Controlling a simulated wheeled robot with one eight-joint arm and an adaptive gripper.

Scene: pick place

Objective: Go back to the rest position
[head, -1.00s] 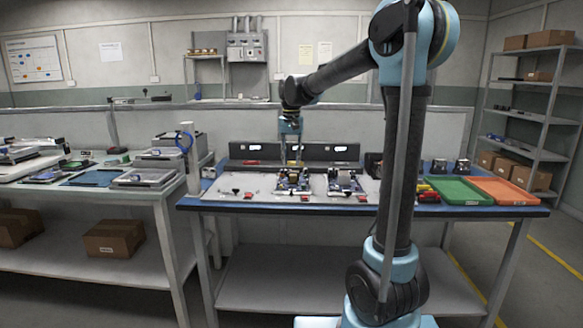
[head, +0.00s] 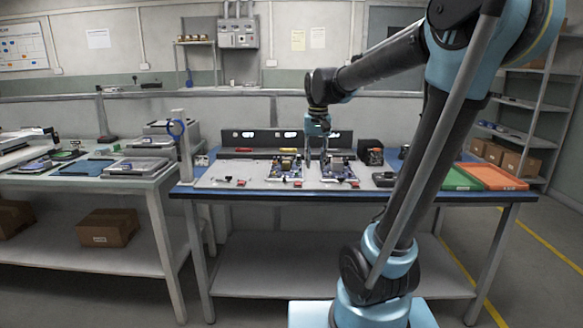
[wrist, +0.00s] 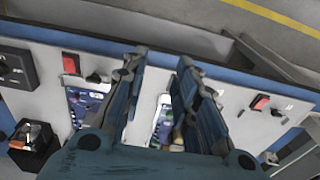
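My gripper (head: 316,154) hangs above the work table (head: 250,192), over the gap between the left circuit board (head: 285,171) and the right circuit board (head: 338,171). Both boards lie on a light grey panel (head: 228,172). In the wrist view the two fingers of my gripper (wrist: 160,64) stand apart with nothing held between them. Parts of a blue board show between and beside the fingers, the rest being hidden behind them. A red piece (wrist: 71,64) and another red piece (wrist: 260,103) lie on the panel.
A green tray (head: 455,179) and an orange tray (head: 493,177) sit at the table's right end. A low dark rack (head: 260,150) runs along the back. A side bench (head: 150,178) with devices stands at left. The air above the panel looks free.

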